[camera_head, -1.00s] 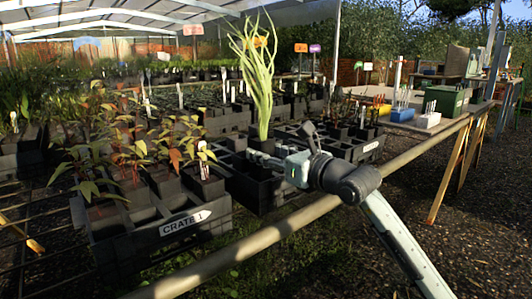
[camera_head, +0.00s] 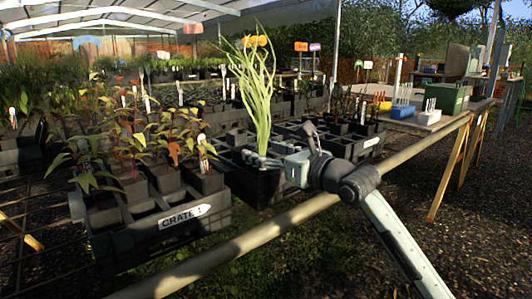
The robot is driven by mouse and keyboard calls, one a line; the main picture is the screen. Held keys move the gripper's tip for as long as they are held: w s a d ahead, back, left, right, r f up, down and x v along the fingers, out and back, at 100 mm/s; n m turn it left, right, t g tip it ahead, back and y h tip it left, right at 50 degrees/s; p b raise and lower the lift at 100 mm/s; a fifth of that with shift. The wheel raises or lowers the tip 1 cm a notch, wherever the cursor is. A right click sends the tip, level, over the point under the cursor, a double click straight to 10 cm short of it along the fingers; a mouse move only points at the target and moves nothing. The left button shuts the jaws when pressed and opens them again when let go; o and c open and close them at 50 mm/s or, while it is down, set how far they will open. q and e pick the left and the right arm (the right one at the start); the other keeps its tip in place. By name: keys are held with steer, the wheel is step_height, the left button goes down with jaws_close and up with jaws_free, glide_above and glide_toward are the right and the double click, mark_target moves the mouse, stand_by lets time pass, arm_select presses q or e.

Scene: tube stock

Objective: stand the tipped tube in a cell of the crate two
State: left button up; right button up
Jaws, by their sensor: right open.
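The tube's plant, a tall tuft of light green strap leaves (camera_head: 260,95), stands about upright, its leaves leaning a little left at the top. Its base is down in the black middle crate (camera_head: 262,188), and the pot itself is mostly hidden by the crate and gripper. No label shows on this crate, so I cannot read whether it is crate two. My right gripper (camera_head: 262,160) is open at the base of the leaves, low over the crate, with pale finger parts beside the stem. My left gripper is not in view.
The crate labelled CRATE 1 (camera_head: 165,232) is at left, with reddish seedlings and some empty front cells. Another labelled crate (camera_head: 358,148) is behind at right. A rail (camera_head: 250,242) runs along the front.

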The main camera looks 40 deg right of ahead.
steer(key=s, duration=1.2)
steer(key=shift+d+r, duration=0.3)
steer(key=shift+d, duration=0.15)
